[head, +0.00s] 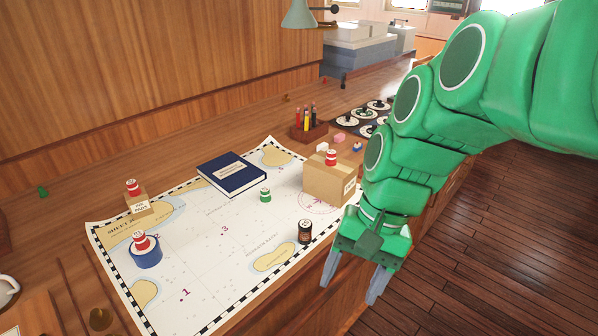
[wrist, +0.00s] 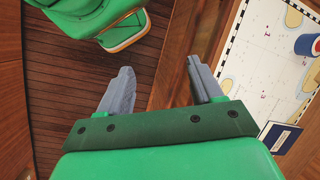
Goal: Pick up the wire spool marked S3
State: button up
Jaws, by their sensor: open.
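Several small spools show in the head view, with labels too small to read, so I cannot tell which is S3. One red-and-white spool (head: 132,187) sits on a small cardboard box at the left. Another red-and-white spool (head: 140,241) sits on a round blue holder (head: 146,257). A third red-and-white spool (head: 331,158) is on top of a larger cardboard box (head: 324,184). A green spool (head: 265,195) and a dark spool (head: 305,231) stand on the chart. My gripper (head: 349,290) is open and empty, right of the chart near the counter's front edge.
The paper chart (head: 205,249) covers much of the wooden counter. A dark blue book (head: 231,173) lies on it, also in the wrist view (wrist: 277,137). A pen holder (head: 307,132) and round dials (head: 365,114) stand behind. Open floor (head: 480,260) lies at right.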

jog(key=w+a+m+y, duration=0.4)
jog(key=w+m+y, duration=0.15)
jog(key=w, duration=0.75)
jog(key=m+t+y, duration=0.2)
jog(key=m+y, duration=0.2)
jog(key=m, duration=0.5)
send_over(311, 223)
jog(key=d, duration=0.4)
jog(key=f, duration=1.3)
jog(key=shift+w+a+f, duration=0.1)
jog(key=shift+w+a, duration=0.05)
jog(key=shift+w, duration=0.15)
jog(key=shift+a+f, duration=0.3)
jog(key=shift+f, duration=0.05)
jog(key=shift+x, duration=1)
jog(key=shift+s+x, duration=0.15)
jog(key=shift+x, duration=1.15)
jog(key=shift+s+x, duration=0.15)
jog(key=shift+x, duration=1.15)
jog(key=shift+d+f, duration=0.1)
jog(key=c, duration=1)
